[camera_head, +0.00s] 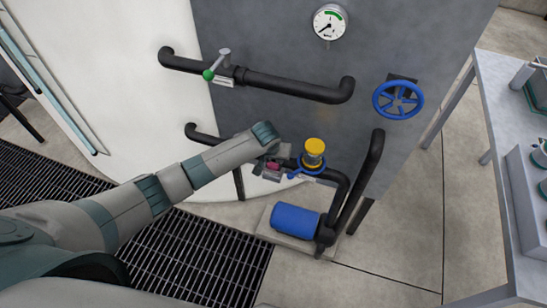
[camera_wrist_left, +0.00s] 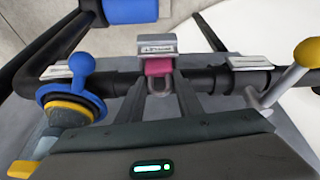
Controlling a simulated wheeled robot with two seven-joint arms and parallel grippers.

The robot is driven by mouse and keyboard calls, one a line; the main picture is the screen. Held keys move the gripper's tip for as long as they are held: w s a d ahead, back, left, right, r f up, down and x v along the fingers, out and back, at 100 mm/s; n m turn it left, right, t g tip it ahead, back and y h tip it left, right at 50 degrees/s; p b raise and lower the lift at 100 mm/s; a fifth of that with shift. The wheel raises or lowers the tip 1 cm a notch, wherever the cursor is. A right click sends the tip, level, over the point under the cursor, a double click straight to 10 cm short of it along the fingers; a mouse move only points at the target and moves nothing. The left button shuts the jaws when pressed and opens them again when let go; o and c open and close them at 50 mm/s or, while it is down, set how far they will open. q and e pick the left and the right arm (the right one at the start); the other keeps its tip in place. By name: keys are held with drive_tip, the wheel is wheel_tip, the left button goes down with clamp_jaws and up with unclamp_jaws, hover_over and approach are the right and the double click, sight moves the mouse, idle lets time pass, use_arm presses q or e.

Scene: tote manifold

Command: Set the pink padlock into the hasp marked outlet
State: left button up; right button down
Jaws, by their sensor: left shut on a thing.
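The pink padlock (camera_wrist_left: 158,67) sits between the fingers of my left gripper (camera_wrist_left: 160,88) in the left wrist view, its grey shackle toward the palm. In the head view a small pink patch of it shows by my left gripper (camera_head: 271,167), beside the lower pipe. The gripper is shut on it. Just beyond the padlock in the wrist view is a grey bracket with a label plate (camera_wrist_left: 157,47), its lettering too small to read. I cannot tell whether the padlock touches the bracket. No outlet marking is legible. My right gripper is not in view.
A blue-handled valve (camera_wrist_left: 84,75) with a yellow part stands left of the padlock, and a yellow-knobbed lever (camera_wrist_left: 304,55) right. The blue pump motor (camera_head: 295,220) is below the pipes. A blue handwheel (camera_head: 398,99) is on the grey panel. A table (camera_head: 498,115) stands right.

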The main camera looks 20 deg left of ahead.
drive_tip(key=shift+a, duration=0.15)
use_arm(q)
drive_tip(key=o, duration=1.3)
drive_tip(key=shift+c, duration=0.2)
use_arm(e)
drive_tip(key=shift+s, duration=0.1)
use_arm(q)
drive_tip(key=shift+v, duration=0.9)
drive_tip(key=v, duration=1.5)
drive_tip(key=shift+s+r+b, duration=0.2)
drive_tip(key=shift+b, duration=0.2)
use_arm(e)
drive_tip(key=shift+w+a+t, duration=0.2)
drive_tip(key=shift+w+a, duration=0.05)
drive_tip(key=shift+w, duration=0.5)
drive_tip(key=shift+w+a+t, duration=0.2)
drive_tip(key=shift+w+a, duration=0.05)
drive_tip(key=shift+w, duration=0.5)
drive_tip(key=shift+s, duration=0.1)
